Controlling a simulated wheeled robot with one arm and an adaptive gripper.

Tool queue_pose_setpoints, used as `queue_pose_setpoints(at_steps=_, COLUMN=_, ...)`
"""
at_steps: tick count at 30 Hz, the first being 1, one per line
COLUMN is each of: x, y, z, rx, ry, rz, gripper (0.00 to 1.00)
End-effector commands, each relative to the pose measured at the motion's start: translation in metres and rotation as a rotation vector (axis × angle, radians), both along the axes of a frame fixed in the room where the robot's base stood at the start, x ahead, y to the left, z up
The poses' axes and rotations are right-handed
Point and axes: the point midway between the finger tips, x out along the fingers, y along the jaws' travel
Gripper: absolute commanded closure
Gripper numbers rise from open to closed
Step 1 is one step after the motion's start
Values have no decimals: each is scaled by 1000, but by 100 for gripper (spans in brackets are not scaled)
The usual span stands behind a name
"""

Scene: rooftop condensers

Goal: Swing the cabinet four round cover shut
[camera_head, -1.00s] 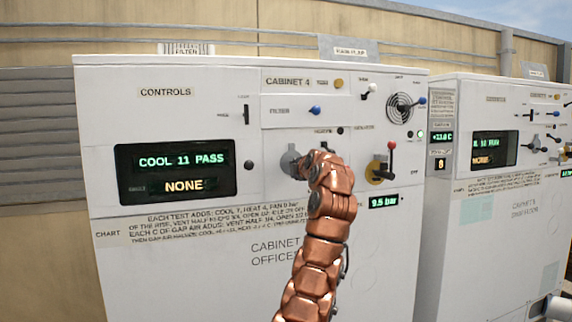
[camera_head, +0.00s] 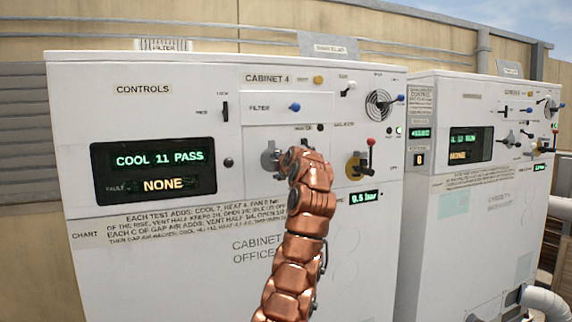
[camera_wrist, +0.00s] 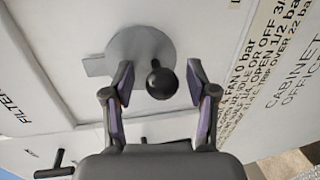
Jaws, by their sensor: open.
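Cabinet four (camera_head: 110,72) is the near white box, labelled CABINET 4. A grey round cover (camera_head: 269,158) sits on its front panel, largely behind my copper arm's end in the head view. In the wrist view the round cover (camera_wrist: 140,42) is a flat grey disc with a small tab at its left and a black ball knob (camera_wrist: 162,83) standing out in front. My gripper (camera_wrist: 160,72) is open, its two fingers on either side of the knob with gaps showing. The fingertips are hidden in the head view. I cannot tell how far the cover is swung.
A yellow round fitting with a red-tipped lever (camera_head: 370,150) is just right of my arm. A round grille (camera_head: 378,104), blue knobs and a display (camera_head: 153,172) share the panel. A second white cabinet (camera_head: 470,230) stands to the right.

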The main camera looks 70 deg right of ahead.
Motion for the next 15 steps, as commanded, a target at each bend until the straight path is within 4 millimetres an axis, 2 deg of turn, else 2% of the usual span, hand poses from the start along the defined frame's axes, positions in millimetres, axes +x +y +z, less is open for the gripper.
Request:
queue_pose_setpoints(at_steps=8, x=-4, y=4, z=1, rx=0, ry=-2, rz=1, gripper=42)
queue_pose_setpoints(at_steps=15, x=-23, y=25, z=6, rx=0, ry=-1, rz=-1, gripper=42)
